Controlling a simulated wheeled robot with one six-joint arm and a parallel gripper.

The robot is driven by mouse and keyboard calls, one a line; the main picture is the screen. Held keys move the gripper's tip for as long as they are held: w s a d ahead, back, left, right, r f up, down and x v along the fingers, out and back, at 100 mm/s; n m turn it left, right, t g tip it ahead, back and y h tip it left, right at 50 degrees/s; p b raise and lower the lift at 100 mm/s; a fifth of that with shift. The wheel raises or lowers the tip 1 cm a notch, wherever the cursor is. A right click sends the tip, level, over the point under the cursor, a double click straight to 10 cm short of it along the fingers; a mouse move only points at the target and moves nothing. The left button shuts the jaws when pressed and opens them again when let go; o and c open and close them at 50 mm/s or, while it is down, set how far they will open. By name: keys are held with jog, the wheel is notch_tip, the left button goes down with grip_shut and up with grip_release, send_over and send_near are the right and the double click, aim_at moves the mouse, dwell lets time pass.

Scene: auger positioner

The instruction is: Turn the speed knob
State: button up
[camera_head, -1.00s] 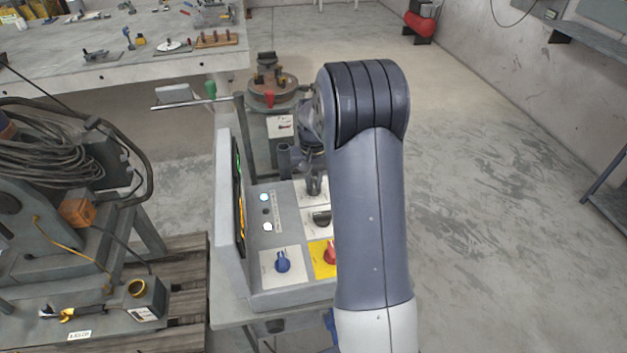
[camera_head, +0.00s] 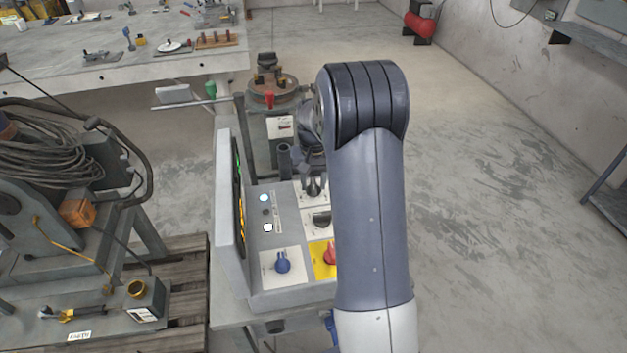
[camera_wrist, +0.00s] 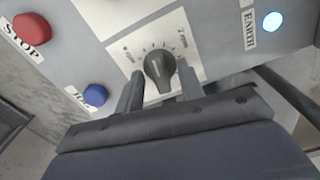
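A dark round knob (camera_wrist: 159,67) with a light pointer line and a printed dial scale sits on a white plate in the wrist view. My gripper (camera_wrist: 161,74) is open, with one finger on each side of the knob and small gaps seeming to show. In the head view, my gripper (camera_head: 312,172) is over the far part of the grey control panel (camera_head: 254,284), partly hidden by my arm. A black knob (camera_head: 321,218) shows nearer on the panel, and I cannot tell whether it is the same one.
The panel has a blue knob (camera_head: 282,262) and a red knob (camera_head: 330,256) on yellow. The wrist view shows a red STOP button (camera_wrist: 31,32), a blue button (camera_wrist: 95,95) and a lit EARTH lamp (camera_wrist: 272,21). An upright screen edge (camera_head: 231,210) borders the panel on the left.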

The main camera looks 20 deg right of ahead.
aim_at(313, 183)
notch_tip(313, 183, up, 11)
jog(key=shift+b, duration=0.35)
jog(key=shift+f, duration=0.15)
notch_tip(313, 183, down, 11)
jog(key=shift+p, duration=0.4)
jog(key=shift+n, duration=0.3)
jog(key=shift+r, duration=0.2)
